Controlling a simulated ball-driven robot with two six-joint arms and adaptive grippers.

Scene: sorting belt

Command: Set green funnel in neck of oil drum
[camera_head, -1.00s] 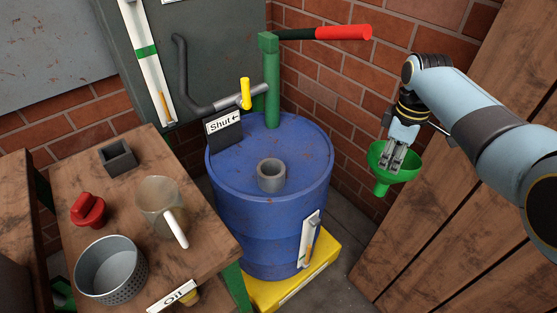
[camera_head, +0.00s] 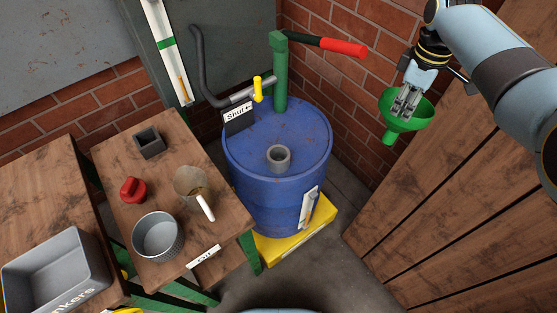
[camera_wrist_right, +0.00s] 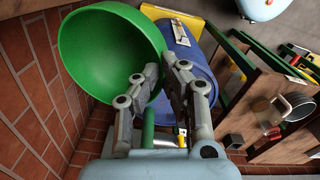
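The green funnel (camera_head: 422,117) is held in the air, to the right of the oil drum, its spout pointing down and tilted to the left. My right gripper (camera_head: 403,112) is shut on its rim wall, one finger on each side. In the right wrist view the funnel's wide bowl (camera_wrist_right: 100,48) opens towards the camera beside the fingers (camera_wrist_right: 166,80). The blue oil drum (camera_head: 262,190) stands upright with a short grey open neck (camera_head: 279,159) on its lid. Nothing sits in the neck. My left gripper is not in view.
A green pump (camera_head: 281,85) with a red-handled lever (camera_head: 343,47) rises from the drum's back. A "Shut" sign (camera_head: 237,120) and yellow-handled valve (camera_head: 257,90) are beside it. The wooden table (camera_head: 165,185) at left holds a jug (camera_head: 190,181), pot and red cap. Wooden boards (camera_head: 450,200) are at right.

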